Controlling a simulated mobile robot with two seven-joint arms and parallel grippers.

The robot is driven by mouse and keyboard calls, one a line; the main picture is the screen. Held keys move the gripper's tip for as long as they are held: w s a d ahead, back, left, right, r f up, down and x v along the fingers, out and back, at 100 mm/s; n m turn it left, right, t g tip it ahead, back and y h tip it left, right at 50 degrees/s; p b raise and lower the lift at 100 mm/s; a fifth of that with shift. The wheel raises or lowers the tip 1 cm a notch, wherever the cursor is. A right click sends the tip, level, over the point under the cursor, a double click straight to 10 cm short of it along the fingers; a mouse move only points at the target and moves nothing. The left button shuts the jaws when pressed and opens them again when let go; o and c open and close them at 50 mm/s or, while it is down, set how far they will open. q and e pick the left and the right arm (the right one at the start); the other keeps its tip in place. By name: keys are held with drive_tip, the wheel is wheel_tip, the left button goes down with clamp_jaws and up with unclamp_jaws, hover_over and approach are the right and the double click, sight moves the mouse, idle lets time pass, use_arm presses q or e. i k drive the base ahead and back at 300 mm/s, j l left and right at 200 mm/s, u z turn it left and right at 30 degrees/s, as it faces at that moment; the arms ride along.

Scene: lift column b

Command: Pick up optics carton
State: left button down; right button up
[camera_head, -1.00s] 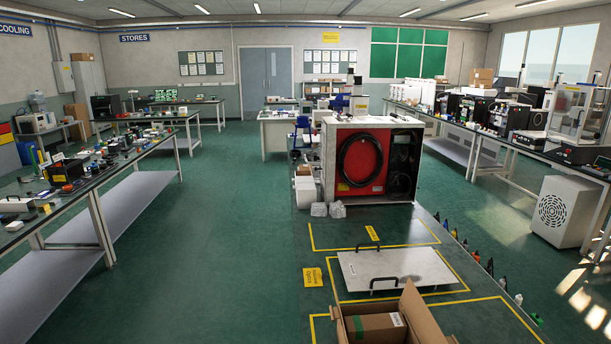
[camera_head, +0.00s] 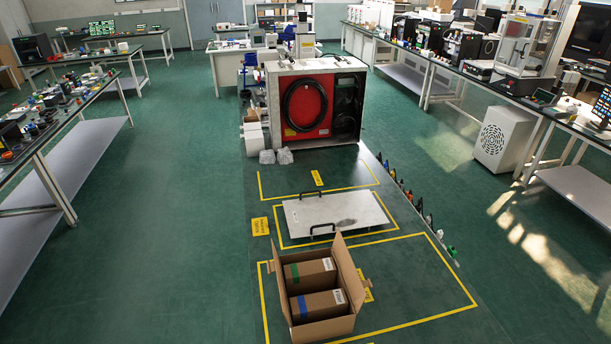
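The rear carton (camera_head: 313,274) has a green band and a white label. The front carton (camera_head: 322,304) has a blue band and a white label. I cannot read which one is the optics carton. Neither of my grippers shows in the head view.
A grey plate with black handles (camera_head: 330,213) lies behind the box. A large cabinet with a red panel (camera_head: 306,107) stands beyond it. Benches stand left (camera_head: 60,150) and right (camera_head: 410,75). Green floor (camera_head: 170,240) at left is clear.

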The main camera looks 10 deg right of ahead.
sight(316, 275)
drive_tip(key=l+u, duration=0.15)
drive_tip(key=l, duration=0.35)
drive_tip(key=l+u, duration=0.15)
drive_tip(key=l, duration=0.3)
drive_tip(key=k+l+u, duration=0.15)
drive_tip(key=l, duration=0.3)
drive_tip(key=l+u, duration=0.1)
drive_tip(key=l, duration=0.4)
drive_tip(key=k+l+u, duration=0.15)
drive_tip(key=l, duration=0.25)
drive_tip(key=k+l+u, duration=0.15)
drive_tip(key=l, duration=0.3)
drive_tip(key=k+l+u, duration=0.15)
drive_tip(key=l, duration=0.3)
